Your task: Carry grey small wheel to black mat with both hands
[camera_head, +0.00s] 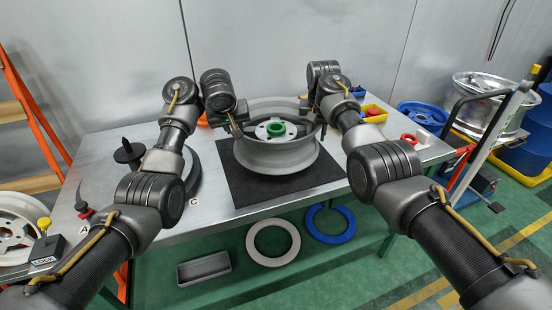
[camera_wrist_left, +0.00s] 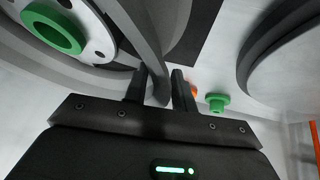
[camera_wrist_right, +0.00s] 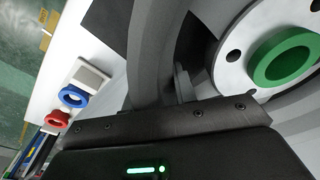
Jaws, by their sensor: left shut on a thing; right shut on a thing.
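The grey small wheel (camera_head: 270,158) is over the black mat (camera_head: 237,184), its open face up, with a green ring (camera_head: 276,129) at its hub. I cannot tell whether its underside touches the mat. My left gripper (camera_head: 238,128) is shut on the wheel's left rim; the left wrist view shows the rim (camera_wrist_left: 153,55) between the fingers (camera_wrist_left: 161,85). My right gripper (camera_head: 318,122) is shut on the right rim; the right wrist view shows its fingers (camera_wrist_right: 165,90) at the rim, partly hidden behind the gripper body. The wheel looks about level.
A dark ring (camera_head: 190,178) and a black spindle (camera_head: 129,153) are on the table (camera_head: 190,222) at left. White (camera_head: 273,259) and blue (camera_head: 330,237) rings lie below the table.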

